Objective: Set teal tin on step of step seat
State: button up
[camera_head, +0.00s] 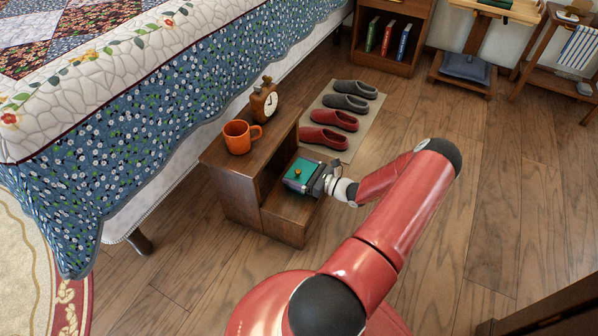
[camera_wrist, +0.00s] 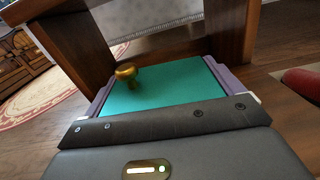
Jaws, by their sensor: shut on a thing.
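The teal tin (camera_head: 299,171) has a flat teal top with a small brass knob. My gripper (camera_head: 318,181) is shut on it and holds it at the lower step (camera_head: 290,217) of the wooden step seat (camera_head: 233,192). In the wrist view the teal tin (camera_wrist: 162,89) fills the middle, with purple-grey fingers (camera_wrist: 158,95) along both its sides. The tin is in front of the opening under the seat's upper level. I cannot tell whether its underside touches the step, as that is hidden.
An orange mug (camera_head: 237,137) and a wooden clock (camera_head: 265,101) stand on the seat's upper level. Red slippers (camera_head: 324,138) and grey slippers (camera_head: 346,103) lie on a mat behind. The bed (camera_head: 130,150) is at the left. Wooden floor (camera_head: 480,215) is clear at the right.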

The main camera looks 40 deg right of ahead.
jog(key=o, duration=1.4)
jog(key=shift+c, duration=0.2)
jog(key=shift+s, duration=0.1)
jog(key=v, duration=1.2)
jog(key=w+a+r+n+g+y, duration=0.1)
jog(key=w+a+r+n+g, duration=0.1)
jog(key=a+r+n+g, duration=0.65)
jog(key=w+a+r+n+g, duration=0.3)
jog(key=a+r+n+g, duration=0.3)
jog(key=a+r+n, duration=0.45)
jog(key=s+a+r+n+t+h, duration=0.1)
jog(key=s+a+r+n+h, duration=0.3)
jog(key=r, duration=0.5)
jog(key=s+a+r+n+t+h, duration=0.2)
jog(key=s+a+r+n+h, duration=0.1)
jog(key=s+a+r+n, duration=0.6)
jog(key=shift+s+a+r+h, duration=0.4)
jog(key=shift+s+a, duration=0.25)
jog(key=shift+a, duration=0.35)
